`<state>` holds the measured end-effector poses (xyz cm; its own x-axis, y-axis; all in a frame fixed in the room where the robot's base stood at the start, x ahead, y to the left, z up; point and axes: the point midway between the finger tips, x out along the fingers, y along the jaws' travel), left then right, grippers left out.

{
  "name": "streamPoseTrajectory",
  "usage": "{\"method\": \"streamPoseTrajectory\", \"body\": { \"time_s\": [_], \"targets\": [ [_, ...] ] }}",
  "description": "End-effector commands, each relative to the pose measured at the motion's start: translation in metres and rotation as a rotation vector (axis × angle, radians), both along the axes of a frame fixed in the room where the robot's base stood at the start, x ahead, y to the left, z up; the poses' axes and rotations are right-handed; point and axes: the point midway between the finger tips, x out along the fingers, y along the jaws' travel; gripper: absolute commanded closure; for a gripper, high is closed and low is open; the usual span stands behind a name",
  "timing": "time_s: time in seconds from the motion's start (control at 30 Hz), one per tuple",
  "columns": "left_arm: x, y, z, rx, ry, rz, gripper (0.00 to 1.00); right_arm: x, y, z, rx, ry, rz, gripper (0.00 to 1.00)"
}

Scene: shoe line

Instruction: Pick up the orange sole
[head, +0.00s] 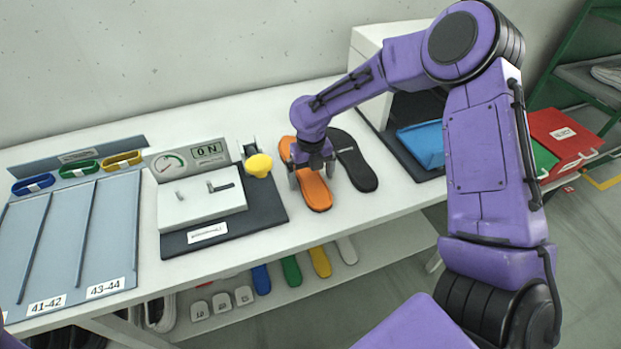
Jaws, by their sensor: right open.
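The orange sole (318,196) lies flat on the white workbench (240,251), to the left of a black sole (353,160). My right gripper (312,179) points down over the middle of the orange sole. Its jaws are open, with one finger at each side of the sole. The gripper and wrist hide the middle part of the sole. I cannot tell whether the fingers touch it. My left gripper is not in view.
A press-like device with a gauge (201,203) and a yellow knob (258,165) stands left of the sole. A grey sorting board (65,240) is at far left. A white box with a blue tray (422,146) stands right. Colored soles lie on the lower shelf (300,291).

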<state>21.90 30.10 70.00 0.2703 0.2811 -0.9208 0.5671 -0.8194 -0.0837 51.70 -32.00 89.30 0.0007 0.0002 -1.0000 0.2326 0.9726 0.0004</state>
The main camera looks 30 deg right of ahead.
Motion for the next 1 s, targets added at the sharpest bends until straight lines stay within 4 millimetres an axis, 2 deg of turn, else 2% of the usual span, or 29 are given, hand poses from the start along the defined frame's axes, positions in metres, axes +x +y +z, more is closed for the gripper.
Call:
{"method": "streamPoseTrajectory", "body": {
  "time_s": [0.1, 0.13, 0.3, 0.33, 0.53, 0.63, 1.0],
  "targets": [
    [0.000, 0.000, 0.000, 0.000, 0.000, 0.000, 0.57, 0.000, 0.000, 0.000, 0.000, -0.001, 0.000, 0.00],
    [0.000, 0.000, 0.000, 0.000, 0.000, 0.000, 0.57, 0.000, 0.000, 0.000, 0.000, -0.001, 0.000, 0.06],
    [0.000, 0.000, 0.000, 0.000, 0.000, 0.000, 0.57, 0.000, 0.000, 0.000, 0.000, 0.000, 0.000, 0.62],
    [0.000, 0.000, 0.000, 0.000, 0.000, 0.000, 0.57, 0.000, 0.000, 0.000, 0.000, 0.000, 0.000, 0.69],
    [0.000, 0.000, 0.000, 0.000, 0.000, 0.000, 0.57, 0.000, 0.000, 0.001, 0.000, -0.001, 0.000, 0.69],
    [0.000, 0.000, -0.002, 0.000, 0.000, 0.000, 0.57, 0.001, 0.000, 0.008, 0.000, -0.003, 0.000, 0.69],
    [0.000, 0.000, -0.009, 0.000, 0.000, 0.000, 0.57, 0.002, 0.001, 0.089, 0.001, -0.004, -0.005, 0.69]
  ]
}}
